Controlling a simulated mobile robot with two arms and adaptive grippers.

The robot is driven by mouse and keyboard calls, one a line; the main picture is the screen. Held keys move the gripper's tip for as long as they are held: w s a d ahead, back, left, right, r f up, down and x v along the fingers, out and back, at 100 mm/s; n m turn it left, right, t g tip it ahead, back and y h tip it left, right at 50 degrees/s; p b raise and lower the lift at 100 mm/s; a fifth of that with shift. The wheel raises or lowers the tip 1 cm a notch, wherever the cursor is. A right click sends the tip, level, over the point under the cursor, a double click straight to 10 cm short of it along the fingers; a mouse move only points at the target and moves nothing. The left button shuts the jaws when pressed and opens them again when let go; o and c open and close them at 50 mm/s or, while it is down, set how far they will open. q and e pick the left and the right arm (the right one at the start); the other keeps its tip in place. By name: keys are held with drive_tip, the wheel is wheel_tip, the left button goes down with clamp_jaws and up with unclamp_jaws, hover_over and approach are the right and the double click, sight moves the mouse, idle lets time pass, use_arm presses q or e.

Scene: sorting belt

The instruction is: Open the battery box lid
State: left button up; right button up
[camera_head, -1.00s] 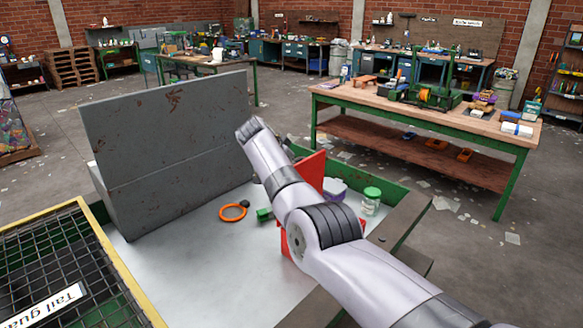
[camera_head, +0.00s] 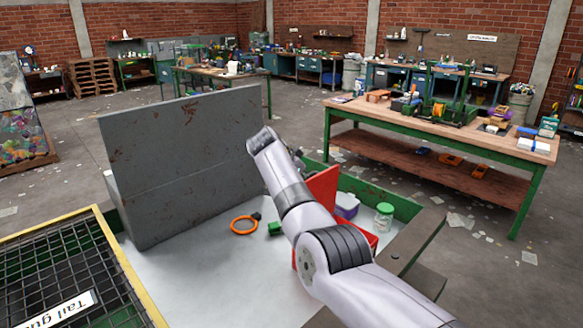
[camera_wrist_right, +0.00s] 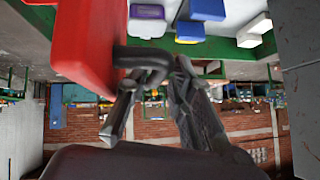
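A red box (camera_head: 372,240) stands on the work surface, mostly hidden behind my right arm. A red panel (camera_head: 322,187), apparently its lid, stands tilted up beside the arm. The red part (camera_wrist_right: 90,40) fills the upper left of the right wrist view, with a dark curved bar (camera_wrist_right: 135,56) like a handle at its edge. My right gripper (camera_wrist_right: 157,78) has its fingers on either side of that bar's end; I cannot tell whether they grip it. This gripper is hidden behind its own arm in the head view. My left gripper is not in view.
A tall grey metal panel (camera_head: 185,150) stands at the left of the pale work surface (camera_head: 215,285). An orange ring (camera_head: 243,225), a purple-lidded container (camera_head: 346,204) and a green-lidded jar (camera_head: 384,216) are near the red box. A black mesh guard (camera_head: 60,265) is front left.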

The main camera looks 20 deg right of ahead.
drive_tip(key=v, duration=1)
drive_tip(key=shift+s+r, duration=0.15)
drive_tip(key=shift+r, duration=0.1)
drive_tip(key=shift+a, duration=0.1)
